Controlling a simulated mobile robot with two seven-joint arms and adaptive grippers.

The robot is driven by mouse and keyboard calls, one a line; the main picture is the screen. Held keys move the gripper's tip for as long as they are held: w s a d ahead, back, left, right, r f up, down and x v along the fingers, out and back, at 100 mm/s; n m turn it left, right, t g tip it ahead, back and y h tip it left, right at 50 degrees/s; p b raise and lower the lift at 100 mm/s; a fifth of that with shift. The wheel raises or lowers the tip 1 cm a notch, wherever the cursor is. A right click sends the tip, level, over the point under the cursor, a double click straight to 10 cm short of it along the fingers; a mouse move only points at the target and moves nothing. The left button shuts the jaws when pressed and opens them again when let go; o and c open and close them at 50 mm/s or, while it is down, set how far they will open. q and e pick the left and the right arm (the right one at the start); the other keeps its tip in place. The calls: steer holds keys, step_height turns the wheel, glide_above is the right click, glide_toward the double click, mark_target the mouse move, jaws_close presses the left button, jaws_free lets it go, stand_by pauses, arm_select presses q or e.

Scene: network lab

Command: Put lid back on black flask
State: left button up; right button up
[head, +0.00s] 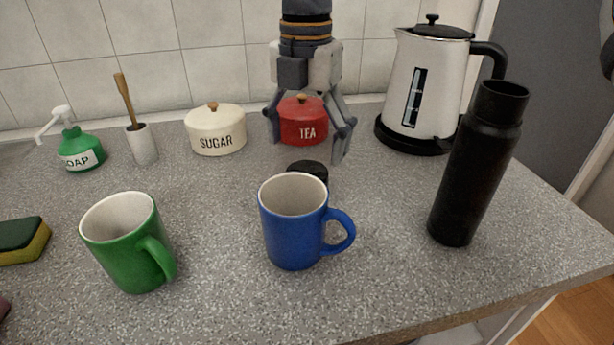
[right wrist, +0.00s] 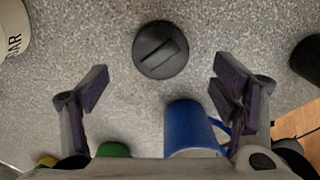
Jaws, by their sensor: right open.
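The black flask (head: 474,165) stands upright and open-topped at the right of the counter; its edge also shows in the right wrist view (right wrist: 308,58). Its black round lid (right wrist: 160,50) lies on the counter, and in the head view the lid (head: 308,169) is partly hidden behind the blue mug (head: 293,222). My right gripper (head: 312,140) is open and empty, pointing down above the counter near the lid. In the right wrist view the lid appears ahead of the spread fingers (right wrist: 162,85), touching neither. My left gripper is not in view.
A green mug (head: 126,243) stands front left. The red tea pot (head: 303,121), sugar pot (head: 215,130), brush holder (head: 142,143) and soap bottle (head: 80,150) line the back. A kettle (head: 425,85) stands behind the flask. A sponge (head: 22,241) lies far left. Counter between mug and flask is clear.

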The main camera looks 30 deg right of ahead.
mark_target(307, 172)
steer(key=shift+f, duration=0.1)
step_height(307, 172, down, 5)
steer(key=shift+r, duration=0.1)
stand_by(0.3)
steer(key=c, duration=1.2)
